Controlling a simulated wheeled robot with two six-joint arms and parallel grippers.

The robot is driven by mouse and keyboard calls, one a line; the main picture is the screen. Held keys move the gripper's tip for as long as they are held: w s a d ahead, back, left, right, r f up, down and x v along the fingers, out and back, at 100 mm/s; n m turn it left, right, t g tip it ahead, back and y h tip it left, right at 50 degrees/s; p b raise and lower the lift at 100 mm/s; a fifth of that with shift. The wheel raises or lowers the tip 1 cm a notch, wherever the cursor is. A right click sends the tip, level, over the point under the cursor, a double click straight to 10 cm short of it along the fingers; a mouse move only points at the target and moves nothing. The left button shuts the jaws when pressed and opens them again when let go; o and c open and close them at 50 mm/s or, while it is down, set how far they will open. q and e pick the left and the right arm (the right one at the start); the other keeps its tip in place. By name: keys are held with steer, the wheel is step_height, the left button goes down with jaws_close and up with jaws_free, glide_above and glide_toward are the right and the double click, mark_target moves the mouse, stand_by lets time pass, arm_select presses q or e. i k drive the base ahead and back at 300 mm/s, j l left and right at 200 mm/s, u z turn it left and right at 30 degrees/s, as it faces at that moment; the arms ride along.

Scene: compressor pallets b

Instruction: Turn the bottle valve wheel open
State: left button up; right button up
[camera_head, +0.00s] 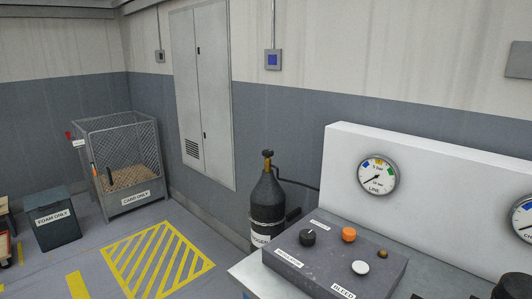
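A dark gas bottle (267,196) stands upright on the floor near the wall, left of the console. A brass valve (267,160) sits on its neck, with a small, dark top that may be the valve wheel; it is too small to tell whether it is open. A dark hose (297,183) runs from the valve to the right, toward the white panel. The lower part of the bottle is partly hidden behind the console. Neither of my grippers shows in the head view.
A console (335,262) with knobs stands in front right, before a white panel (428,190) with gauges. A hatched yellow floor area (157,262) lies left of the bottle. A mesh cage (104,190) and a dark bin (57,234) stand further left. A grey cabinet (204,110) is on the wall.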

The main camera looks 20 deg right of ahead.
mark_target(265, 153)
steer(key=i+j+u, duration=0.25)
steer(key=i, duration=0.35)
steer(key=i+j+u, duration=0.2)
steer(key=i, duration=0.45)
steer(key=i+u, duration=0.25)
steer(key=i, duration=0.35)
steer(key=i+z, duration=0.8)
steer(key=z, duration=0.2)
steer(key=i+j+z, duration=0.3)
steer(key=z, duration=0.2)
steer(key=i+z, duration=0.15)
steer(key=z, duration=0.3)
steer(key=i+j+z, duration=0.15)
steer(key=z, duration=0.3)
steer(key=i+j+z, duration=0.1)
steer(key=z, duration=0.35)
steer(key=i+j+z, duration=0.15)
steer(key=z, duration=0.35)
